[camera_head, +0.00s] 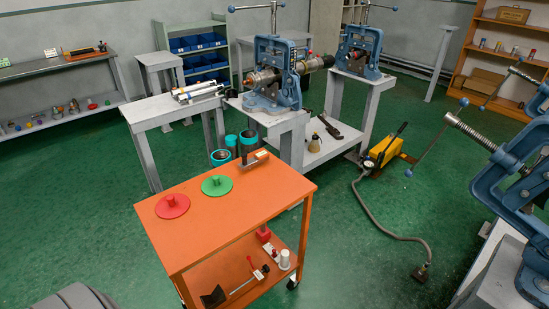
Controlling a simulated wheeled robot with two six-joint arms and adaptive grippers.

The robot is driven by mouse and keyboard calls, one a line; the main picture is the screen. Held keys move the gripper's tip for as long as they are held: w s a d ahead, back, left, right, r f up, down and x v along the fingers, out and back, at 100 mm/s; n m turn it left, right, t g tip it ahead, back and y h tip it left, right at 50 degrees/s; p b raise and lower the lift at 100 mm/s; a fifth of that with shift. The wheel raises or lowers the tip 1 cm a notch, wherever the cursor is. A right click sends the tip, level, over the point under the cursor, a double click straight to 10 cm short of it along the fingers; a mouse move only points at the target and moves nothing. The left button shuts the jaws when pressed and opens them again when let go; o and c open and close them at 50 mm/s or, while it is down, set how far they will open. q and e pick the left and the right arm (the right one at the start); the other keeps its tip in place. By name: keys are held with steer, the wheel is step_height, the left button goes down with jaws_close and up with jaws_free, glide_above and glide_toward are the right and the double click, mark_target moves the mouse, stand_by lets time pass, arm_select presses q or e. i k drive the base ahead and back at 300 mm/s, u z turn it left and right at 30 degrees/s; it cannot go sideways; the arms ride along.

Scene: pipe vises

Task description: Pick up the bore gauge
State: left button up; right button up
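I cannot single out the bore gauge with certainty at this size. A long thin tool with a red part and a dark end (241,285) lies on the cart's lower shelf. Neither of my grippers shows in the head view.
A red disc (172,206) and a green disc (217,185) with knobs lie on the cart top. Blue vises (276,75) stand on grey stands behind. A yellow pump (383,152) with a hose lies on the green floor, right of the cart.

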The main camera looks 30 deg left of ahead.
mark_target(260, 157)
steer(key=i, duration=1.5)
steer(key=u, duration=1.45)
